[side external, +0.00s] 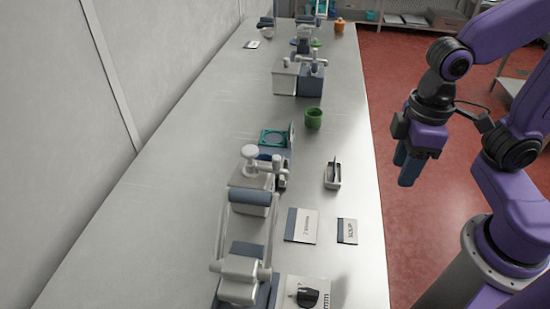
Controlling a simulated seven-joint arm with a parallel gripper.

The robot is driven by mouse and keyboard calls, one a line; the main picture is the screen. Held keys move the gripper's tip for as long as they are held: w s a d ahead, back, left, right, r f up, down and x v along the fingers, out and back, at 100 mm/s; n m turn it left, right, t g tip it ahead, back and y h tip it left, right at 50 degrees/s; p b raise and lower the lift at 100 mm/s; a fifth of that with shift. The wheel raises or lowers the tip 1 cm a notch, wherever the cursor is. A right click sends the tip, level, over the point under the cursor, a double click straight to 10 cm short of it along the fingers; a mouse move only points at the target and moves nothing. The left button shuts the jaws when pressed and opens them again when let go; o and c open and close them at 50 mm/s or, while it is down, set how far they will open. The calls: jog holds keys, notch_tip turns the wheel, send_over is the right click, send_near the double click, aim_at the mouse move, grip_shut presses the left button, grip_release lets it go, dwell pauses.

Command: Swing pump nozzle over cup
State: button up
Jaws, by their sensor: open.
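A green cup (314,119) stands upright on the table, right of centre. Nearer the camera, a beige and grey unit (252,178) has a round white knob on top. A small grey fitting (279,171) on its right side may be the pump nozzle, but it is too small to be sure. The cup stands farther back and to the right of this fitting, apart from it. My gripper (406,167) hangs fingers-down beyond the table's right edge, above the red floor. It is open, empty and well clear of the cup and the unit.
The long metal table (190,165) runs away from the camera beside a grey wall. A small tray (333,175), cards (301,225) and a lever device (245,266) lie nearer. A green square frame (274,139) and paired boxes (298,79) stand farther back. The left side is clear.

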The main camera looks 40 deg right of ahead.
jog(key=w+a+r+m, duration=0.2)
jog(key=w+a+m, duration=0.65)
jog(key=w, duration=0.25)
jog(key=r+m, duration=0.1)
jog(key=m, duration=0.9)
send_over(278, 157)
jog(key=shift+a+r, duration=0.15)
jog(key=shift+a, duration=0.05)
jog(key=shift+f, duration=4.15)
jog(key=shift+f, duration=0.1)
jog(key=shift+c, duration=0.4)
jog(key=shift+d, duration=0.1)
jog(key=shift+c, duration=1.3)
jog(key=shift+h, duration=0.3)
